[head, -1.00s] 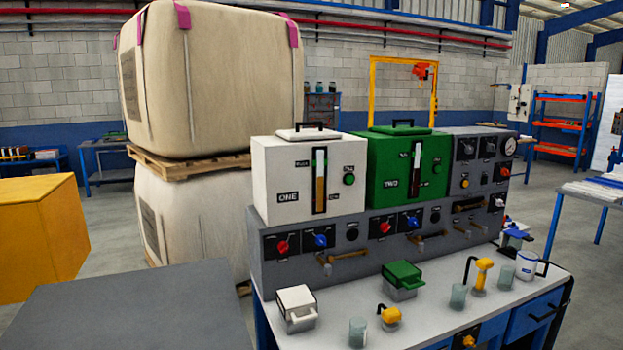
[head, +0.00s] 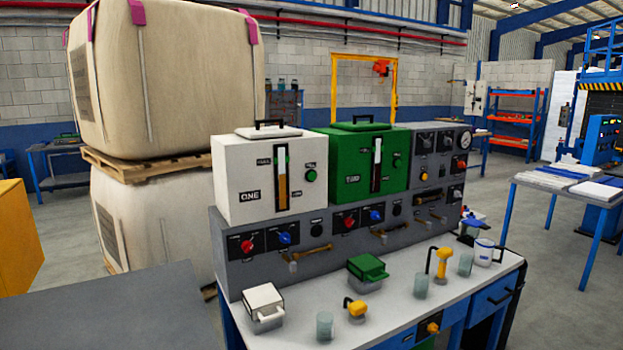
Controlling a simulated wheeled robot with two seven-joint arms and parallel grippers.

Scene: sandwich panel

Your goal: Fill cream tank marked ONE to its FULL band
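The cream tank marked ONE (head: 239,205) stands on the left end of the grey panel. Its upright level gauge (head: 282,180) shows amber liquid in the lower part, with a pale stretch and a green band above. A green button (head: 311,175) sits right of the gauge. Below the tank are a red knob (head: 247,246), a blue knob (head: 285,238) and a brass-coloured lever or tap (head: 318,249). A cream lidded container (head: 263,302) stands on the bench below. Neither of my grippers shows in the head view.
The green tank (head: 345,182) stands right of the cream one. A green container (head: 368,268), clear beakers (head: 325,325), yellow-handled items (head: 356,309) and a white mug (head: 484,251) stand on the bench (head: 400,312). A grey surface (head: 110,310) lies at the front left.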

